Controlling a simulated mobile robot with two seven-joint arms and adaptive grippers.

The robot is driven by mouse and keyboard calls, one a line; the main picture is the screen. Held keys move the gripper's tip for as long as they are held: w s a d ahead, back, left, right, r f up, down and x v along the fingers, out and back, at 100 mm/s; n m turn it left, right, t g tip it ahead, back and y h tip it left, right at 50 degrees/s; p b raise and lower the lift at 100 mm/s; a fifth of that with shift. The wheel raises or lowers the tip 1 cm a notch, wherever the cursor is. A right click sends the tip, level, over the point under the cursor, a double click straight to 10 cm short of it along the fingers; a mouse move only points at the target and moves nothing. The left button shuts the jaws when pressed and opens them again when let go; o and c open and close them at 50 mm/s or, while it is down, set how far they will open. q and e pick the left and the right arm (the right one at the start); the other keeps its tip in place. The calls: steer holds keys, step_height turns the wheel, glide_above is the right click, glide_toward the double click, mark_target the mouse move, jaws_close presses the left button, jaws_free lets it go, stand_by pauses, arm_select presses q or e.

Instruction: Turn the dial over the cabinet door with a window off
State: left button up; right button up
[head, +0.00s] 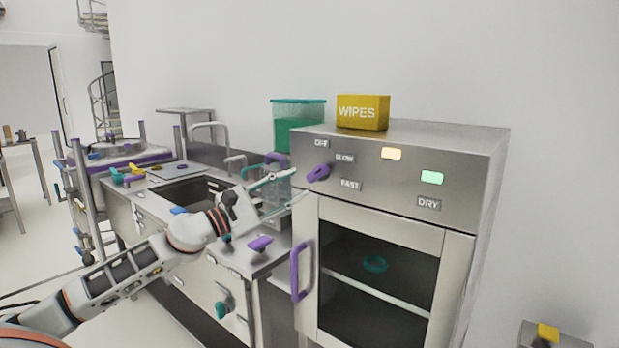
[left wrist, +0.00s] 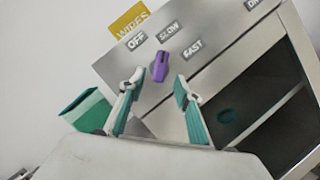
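The purple dial (head: 318,173) is on the steel front panel above the cabinet door with a window (head: 376,268). The labels OFF, SLOW and FAST stand around it. Its narrow end seems to point toward SLOW; it shows in the left wrist view (left wrist: 160,68) too. My left gripper (head: 297,183) is open and empty, just left of the dial in the head view. In the left wrist view its two teal-padded fingers (left wrist: 160,84) are spread, with the dial between and beyond the tips. I cannot tell the exact gap. My right gripper is not in view.
A yellow WIPES box (head: 362,113) stands on the cabinet top, a teal-lidded container (head: 297,122) behind it to the left. A purple door handle (head: 300,271) juts out below the dial. A sink counter (head: 190,192) with a tap lies left, under my arm.

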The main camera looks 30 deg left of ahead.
mark_target(312, 177)
arm_select(q)
steer(key=p+x, duration=0.1)
steer(key=x, duration=0.3)
steer(key=shift+r+p, duration=0.25)
steer(key=shift+p, duration=0.1)
steer(key=shift+w+d, duration=0.25)
steer(key=shift+w, duration=0.45)
jaws_close()
